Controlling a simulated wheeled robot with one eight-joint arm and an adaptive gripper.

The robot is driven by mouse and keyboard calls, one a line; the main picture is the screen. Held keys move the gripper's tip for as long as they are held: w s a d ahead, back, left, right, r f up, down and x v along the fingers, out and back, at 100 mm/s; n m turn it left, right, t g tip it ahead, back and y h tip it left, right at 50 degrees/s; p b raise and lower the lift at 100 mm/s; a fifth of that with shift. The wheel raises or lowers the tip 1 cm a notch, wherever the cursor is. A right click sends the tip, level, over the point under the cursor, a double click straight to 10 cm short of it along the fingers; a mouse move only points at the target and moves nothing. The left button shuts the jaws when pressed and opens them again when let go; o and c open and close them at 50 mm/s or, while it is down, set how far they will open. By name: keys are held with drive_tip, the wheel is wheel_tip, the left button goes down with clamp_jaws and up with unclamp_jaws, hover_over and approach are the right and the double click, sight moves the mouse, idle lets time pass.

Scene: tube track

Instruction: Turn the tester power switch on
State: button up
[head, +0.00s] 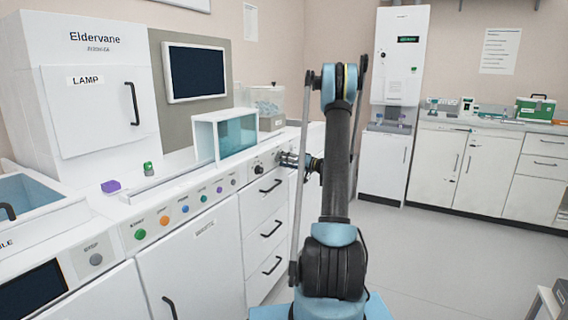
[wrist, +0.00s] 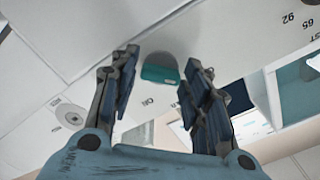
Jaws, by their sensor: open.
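A teal switch handle (wrist: 160,73) on a grey round base shows in the wrist view on a white panel, with small lettering that seems to read "ON" beside it. I take it to be the tester power switch. My gripper (wrist: 161,64) is open, one finger on each side of the handle, with gaps visible between fingers and handle. I cannot tell how far the fingertips are from the panel. In the head view my gripper (head: 287,159) is at the sloped front panel of the white bench, and it hides the switch there.
A round grey knob (wrist: 70,114) sits beside the switch in the wrist view. In the head view, a dark knob (head: 258,168) and a row of coloured buttons (head: 184,209) lie left of my gripper. A teal-windowed box (head: 236,137) stands above. The floor right of my arm is clear.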

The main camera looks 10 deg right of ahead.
drive_tip(key=shift+d, duration=0.1)
drive_tip(key=c, duration=0.8)
drive_tip(key=shift+f+m, duration=0.2)
drive_tip(key=shift+m, duration=8.8)
drive_tip(key=shift+s, duration=0.1)
drive_tip(key=o, duration=0.8)
